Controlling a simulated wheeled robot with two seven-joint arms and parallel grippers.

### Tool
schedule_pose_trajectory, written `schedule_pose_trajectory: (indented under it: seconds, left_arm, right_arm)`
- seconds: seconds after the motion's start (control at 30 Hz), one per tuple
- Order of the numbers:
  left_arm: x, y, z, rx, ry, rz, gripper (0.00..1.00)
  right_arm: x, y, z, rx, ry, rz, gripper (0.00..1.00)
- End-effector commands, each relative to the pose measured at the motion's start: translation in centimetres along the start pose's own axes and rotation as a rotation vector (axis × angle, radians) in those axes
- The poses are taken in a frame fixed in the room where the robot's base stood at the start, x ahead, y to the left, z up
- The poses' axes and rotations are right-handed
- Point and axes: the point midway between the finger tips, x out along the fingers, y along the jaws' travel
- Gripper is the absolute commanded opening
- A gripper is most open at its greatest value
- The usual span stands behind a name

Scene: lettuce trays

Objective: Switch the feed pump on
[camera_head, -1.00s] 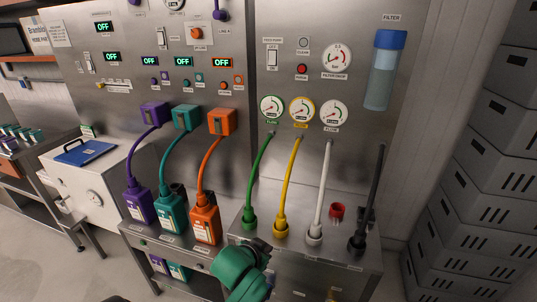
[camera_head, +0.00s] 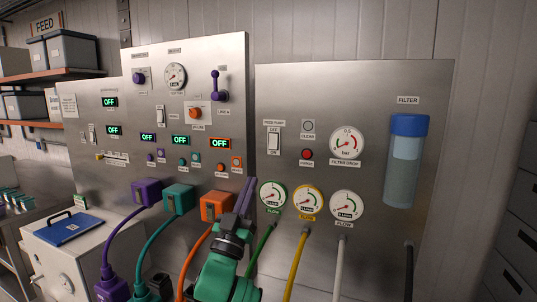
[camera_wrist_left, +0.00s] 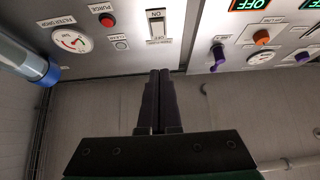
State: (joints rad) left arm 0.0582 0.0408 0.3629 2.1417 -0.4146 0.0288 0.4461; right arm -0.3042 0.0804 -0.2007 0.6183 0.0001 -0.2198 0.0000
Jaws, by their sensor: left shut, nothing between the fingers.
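The feed pump switch (camera_head: 273,140) is a white rocker on the right steel panel, under a FEED PUMP label, with OFF above it and ON below. In the left wrist view the switch (camera_wrist_left: 157,25) appears upside down, beyond the fingertips. I cannot tell for sure which way the rocker is pressed. My left gripper (camera_head: 247,186) is below and to the left of the switch in the head view, fingers pointing up. Its dark fingers (camera_wrist_left: 159,74) are together and empty, and appear apart from the switch. My right gripper is not in view.
Right of the switch are a clear button (camera_head: 308,126), a red purge button (camera_head: 307,154) and a filter drop gauge (camera_head: 347,142). Flow gauges (camera_head: 308,200) and hoses are below. An orange plug (camera_head: 214,207) is close to my left gripper. A filter (camera_head: 404,150) is at right.

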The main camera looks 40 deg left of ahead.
Motion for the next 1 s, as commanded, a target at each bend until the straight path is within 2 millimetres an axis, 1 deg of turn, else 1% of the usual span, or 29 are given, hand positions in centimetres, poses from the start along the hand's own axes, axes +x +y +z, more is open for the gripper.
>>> schedule_pose_trajectory:
  seconds: [0.07, 0.13, 0.4, 0.53, 0.6, 0.7, 0.8, 1.0]
  left_arm:
    - [0.7, 0.0, -0.2, -0.001, 0.001, 0.0, 0.0]
    - [1.7, 0.0, -0.3, -0.001, 0.0, 0.0, 0.0]
    - [7.6, 0.0, -0.5, 0.0, 0.001, 0.0, 0.0]
    - [10.4, 0.0, -0.5, 0.001, -0.001, -0.001, 0.0]
    - [11.3, 0.0, 0.7, -0.001, -0.005, -0.002, 0.0]
    - [12.2, 0.0, 1.9, -0.001, -0.004, -0.001, 0.0]
    - [12.7, 0.0, 2.6, 0.0, -0.003, 0.0, 0.0]
    - [12.8, 0.0, 2.9, 0.0, -0.002, 0.0, 0.0]
  right_arm:
    - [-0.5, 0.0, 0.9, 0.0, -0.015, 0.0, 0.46]
    - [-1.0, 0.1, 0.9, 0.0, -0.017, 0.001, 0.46]
    - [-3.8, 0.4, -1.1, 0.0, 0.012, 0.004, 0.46]
    - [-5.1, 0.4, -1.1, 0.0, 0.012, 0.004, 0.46]
    - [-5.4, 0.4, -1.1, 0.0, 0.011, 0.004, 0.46]
    - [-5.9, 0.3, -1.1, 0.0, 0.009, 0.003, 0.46]
    - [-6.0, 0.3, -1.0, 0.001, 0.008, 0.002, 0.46]
    - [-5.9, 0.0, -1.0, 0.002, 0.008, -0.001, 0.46]
